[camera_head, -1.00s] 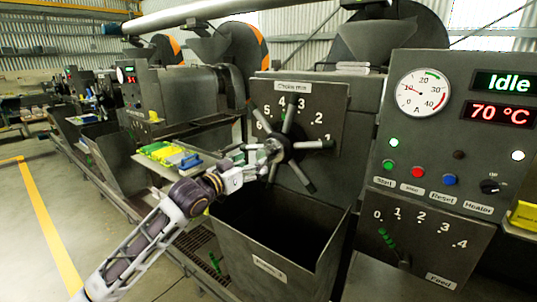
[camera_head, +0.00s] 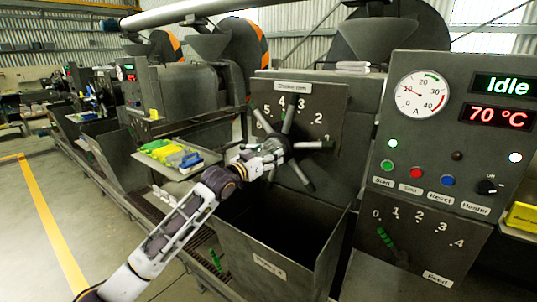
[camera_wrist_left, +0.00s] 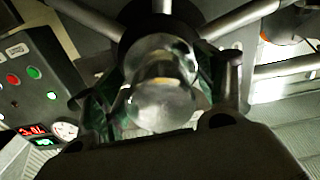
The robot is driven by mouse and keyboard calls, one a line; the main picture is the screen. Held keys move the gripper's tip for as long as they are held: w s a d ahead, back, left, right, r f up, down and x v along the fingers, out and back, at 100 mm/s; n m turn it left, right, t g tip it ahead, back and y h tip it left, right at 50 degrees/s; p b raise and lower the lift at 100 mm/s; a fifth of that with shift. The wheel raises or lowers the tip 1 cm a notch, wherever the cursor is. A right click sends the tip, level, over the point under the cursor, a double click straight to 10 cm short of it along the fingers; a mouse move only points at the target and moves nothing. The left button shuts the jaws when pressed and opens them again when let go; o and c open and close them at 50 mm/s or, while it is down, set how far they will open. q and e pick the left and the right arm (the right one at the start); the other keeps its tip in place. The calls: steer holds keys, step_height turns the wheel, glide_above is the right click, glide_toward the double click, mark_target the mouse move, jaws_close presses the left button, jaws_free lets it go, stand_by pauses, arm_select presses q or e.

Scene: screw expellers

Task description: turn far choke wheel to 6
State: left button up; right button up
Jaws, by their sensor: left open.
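A dark choke wheel (camera_head: 303,176) with several spokes sits on the upright plate (camera_head: 325,110) of the nearest machine, under a choke label. Figures 5, 4, 3 and 2 show around it; others are hidden or hard to read. My left gripper (camera_head: 270,160) is at the wheel's hub and covers part of it. In the left wrist view, a shiny rounded hub end (camera_wrist_left: 160,95) lies between the fingers of my open left gripper (camera_wrist_left: 165,100). I cannot tell whether the fingers touch it. Spokes (camera_wrist_left: 238,18) spread out behind the hub. My right gripper is not in view.
A control panel (camera_head: 425,140) stands at the right, reading Idle and 70 °C, above a feed lever (camera_head: 385,237). An open dark bin (camera_head: 262,245) is below the wheel. A tray (camera_head: 178,172) with yellow, green and blue items is left of my gripper. More machines stand behind.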

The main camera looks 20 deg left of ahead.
arm_select(q)
steer(key=shift+w+d, duration=0.1)
steer(key=shift+w, duration=0.2)
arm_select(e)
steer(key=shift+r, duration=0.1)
arm_select(q)
steer(key=shift+c, duration=0.5)
steer(key=c, duration=1.4)
steer(key=shift+o, duration=0.2)
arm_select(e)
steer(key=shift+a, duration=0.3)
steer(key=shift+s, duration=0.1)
